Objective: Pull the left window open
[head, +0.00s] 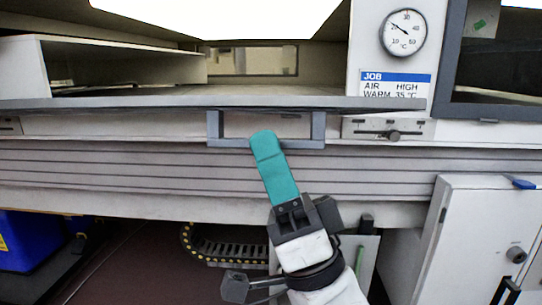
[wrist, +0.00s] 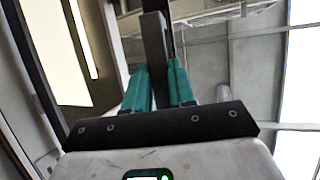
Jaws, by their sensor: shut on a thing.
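The left window (head: 150,103) shows in the head view as a long grey frame edge, seen nearly edge-on. It stands out in front of the wall and hides the bottom of a label, with the opening bare above it. Its grey U-shaped handle (head: 308,145) hangs below the frame. My gripper (head: 264,138) has teal fingers and reaches up from below to the handle's crossbar. In the wrist view the grey handle bar (wrist: 155,40) runs between the fingertips of my gripper (wrist: 158,68), which is shut on it. The nearer finger hides part of the crossbar.
The right window (head: 490,112) has a dark frame and looks closed. A round dial (head: 403,33) and a job label (head: 395,80) are between the windows. A white cabinet (head: 480,225) stands at right, a blue bin (head: 30,240) at lower left.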

